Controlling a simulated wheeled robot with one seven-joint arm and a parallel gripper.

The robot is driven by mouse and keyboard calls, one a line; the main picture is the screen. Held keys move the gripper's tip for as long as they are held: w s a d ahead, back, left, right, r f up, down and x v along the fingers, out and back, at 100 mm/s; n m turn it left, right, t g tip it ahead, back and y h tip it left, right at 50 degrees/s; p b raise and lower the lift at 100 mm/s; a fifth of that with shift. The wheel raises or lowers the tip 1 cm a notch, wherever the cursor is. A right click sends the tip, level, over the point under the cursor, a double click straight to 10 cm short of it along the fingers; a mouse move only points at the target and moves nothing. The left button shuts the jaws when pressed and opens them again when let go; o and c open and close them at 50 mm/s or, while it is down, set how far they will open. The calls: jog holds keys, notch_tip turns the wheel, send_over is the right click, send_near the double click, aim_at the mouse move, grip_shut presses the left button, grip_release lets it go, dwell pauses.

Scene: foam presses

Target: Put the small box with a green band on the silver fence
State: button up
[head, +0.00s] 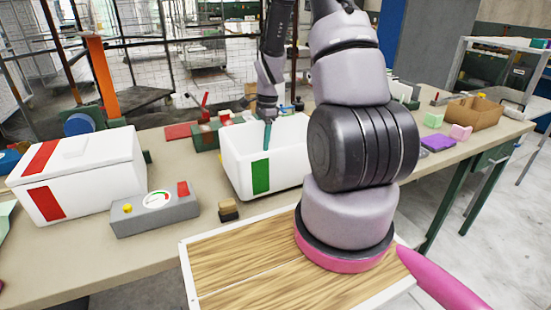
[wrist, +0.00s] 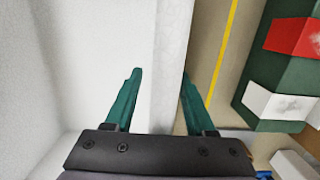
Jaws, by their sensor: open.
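The small white open box with a green band (head: 290,178) stands on the table left of my arm's lower links, its right end hidden behind them. My gripper (head: 267,130) is at its far wall, with one teal finger showing inside the box. In the wrist view my gripper (wrist: 161,76) is open, its two fingers on either side of the white box wall (wrist: 168,50). The left finger is over the box's inside, the right one outside; gaps show, and contact cannot be told. I cannot single out a silver fence; dark mesh panels (head: 145,50) stand behind the table.
A larger lidded white box with red bands (head: 90,170) and a grey gauge unit (head: 155,210) stand at left. A small dark block (head: 228,210) lies before the green-banded box. A green item with red and white parts (wrist: 265,85) lies beyond the wall.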

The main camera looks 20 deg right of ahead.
grip_shut()
jog(key=shift+r, duration=0.15)
